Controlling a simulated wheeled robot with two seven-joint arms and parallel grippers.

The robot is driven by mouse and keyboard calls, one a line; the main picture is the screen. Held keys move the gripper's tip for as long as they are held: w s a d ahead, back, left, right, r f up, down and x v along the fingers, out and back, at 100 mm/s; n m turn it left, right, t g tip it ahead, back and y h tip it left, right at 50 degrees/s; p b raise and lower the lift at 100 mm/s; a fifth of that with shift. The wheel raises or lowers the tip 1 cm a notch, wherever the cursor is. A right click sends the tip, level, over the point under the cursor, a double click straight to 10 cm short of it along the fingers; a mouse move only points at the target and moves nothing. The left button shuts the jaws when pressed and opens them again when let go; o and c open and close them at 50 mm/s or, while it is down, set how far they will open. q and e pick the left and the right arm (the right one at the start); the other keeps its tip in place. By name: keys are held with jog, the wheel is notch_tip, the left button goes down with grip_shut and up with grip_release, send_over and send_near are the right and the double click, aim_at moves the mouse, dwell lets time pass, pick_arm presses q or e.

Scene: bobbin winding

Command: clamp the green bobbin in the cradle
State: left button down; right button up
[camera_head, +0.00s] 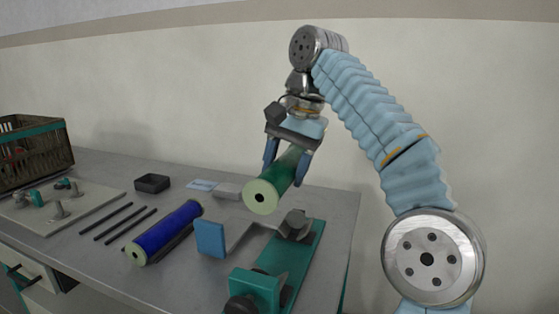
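The green bobbin (284,170) has a pale green end with a dark hole, and this end faces the camera. My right gripper (287,165) comes down from above and is shut on the bobbin, one finger on each side. It holds the bobbin in the air, tilted in the picture, above and behind the cradle. The cradle (307,253) has a teal base, with a teal block and dark knob at the near end and a grey block at the far end. A bent grey bar with a blue pad (210,238) stands at its left. My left gripper is out of view.
A blue bobbin (165,230) lies left of the cradle, beside several black rods (120,224). Farther left are a pale board (88,211) with pegs, a crate (36,150) and a small black tray (152,183). The table's right edge runs close to the cradle.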

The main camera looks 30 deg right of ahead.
notch_tip(320, 180, down, 7)
jog(key=shift+r, duration=0.2)
dwell(0.3)
